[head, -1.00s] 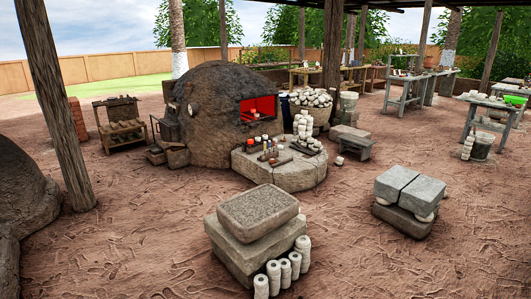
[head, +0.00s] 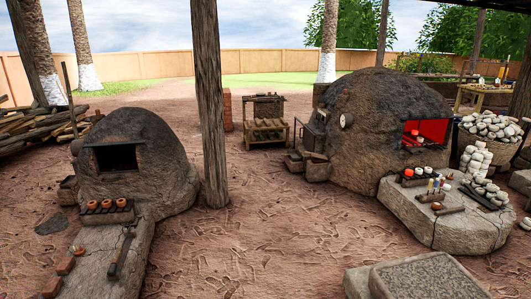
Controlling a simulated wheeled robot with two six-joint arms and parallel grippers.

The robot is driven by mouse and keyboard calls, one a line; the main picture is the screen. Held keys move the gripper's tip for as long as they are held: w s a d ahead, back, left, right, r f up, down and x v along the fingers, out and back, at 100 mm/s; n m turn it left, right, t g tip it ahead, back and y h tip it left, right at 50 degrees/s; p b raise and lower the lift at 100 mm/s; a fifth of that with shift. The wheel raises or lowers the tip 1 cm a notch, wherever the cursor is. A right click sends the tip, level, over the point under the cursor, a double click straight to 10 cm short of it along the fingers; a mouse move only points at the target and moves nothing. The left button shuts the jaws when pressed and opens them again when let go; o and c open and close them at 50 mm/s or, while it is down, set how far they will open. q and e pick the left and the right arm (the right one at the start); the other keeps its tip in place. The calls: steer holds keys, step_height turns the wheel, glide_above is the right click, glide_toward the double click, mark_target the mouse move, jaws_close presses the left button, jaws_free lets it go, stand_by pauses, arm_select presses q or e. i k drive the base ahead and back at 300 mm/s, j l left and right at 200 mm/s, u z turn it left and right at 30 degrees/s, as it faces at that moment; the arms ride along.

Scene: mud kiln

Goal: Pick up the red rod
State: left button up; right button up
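I cannot make out a red rod for certain. Small items stand and lie on the stone slab (head: 399,204) in front of the large dark kiln (head: 362,150) at the right. Among them are a small orange-red piece (head: 408,172), thin upright pieces in yellow and blue tones (head: 434,185), and brown rod-like pieces lying flat (head: 450,210). They are too small to tell apart well. The kiln's opening glows red (head: 436,129) behind the slab. Neither of my grippers is in view.
A wooden post (head: 210,110) stands mid-left. A smaller kiln (head: 150,160) with a stone ledge (head: 100,255) is at the left. A stone block (head: 430,280) stands at the lower right. Bare ground (head: 270,240) lies open between them.

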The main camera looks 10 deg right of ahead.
mark_target(441, 184)
steer(key=i+j, duration=0.1)
steer(key=i, duration=1.6)
steer(key=i+j+z, duration=0.1)
steer(key=i+z, duration=0.35)
steer(key=i, duration=1.3)
steer(key=i+l+z, duration=0.15)
steer(key=i+z, duration=0.25)
steer(key=i, duration=0.15)
steer(key=i+z, duration=0.35)
steer(key=i, duration=0.2)
steer(key=i+j+z, duration=0.2)
steer(key=i+z, duration=0.2)
steer(key=i, duration=0.15)
steer(key=i+l+z, duration=0.45)
steer(key=l, duration=0.3)
steer(key=i+l+z, duration=0.4)
steer(key=i+l, duration=0.2)
steer(key=i, duration=0.1)
